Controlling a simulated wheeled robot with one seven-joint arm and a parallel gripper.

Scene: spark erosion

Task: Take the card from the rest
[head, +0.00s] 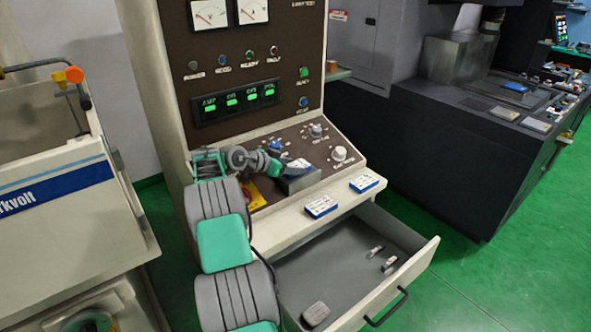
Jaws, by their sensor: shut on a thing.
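The rest (300,181) is a small grey block on the sloping brown console. The card (298,164) shows as a small light piece at the top of the rest, mostly hidden and too small to make out well. My gripper (285,162) is at the rest's upper edge, at the end of my green and grey arm. It is shut on the card, which is still at the rest; I cannot tell whether they touch.
Two blue and white cards or boxes, (320,206) and (364,182), lie on the pale ledge below the console. An open drawer (345,262) juts out beneath, with a grey block (316,313) and small metal pieces inside. Knobs (339,153) stand right of the rest.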

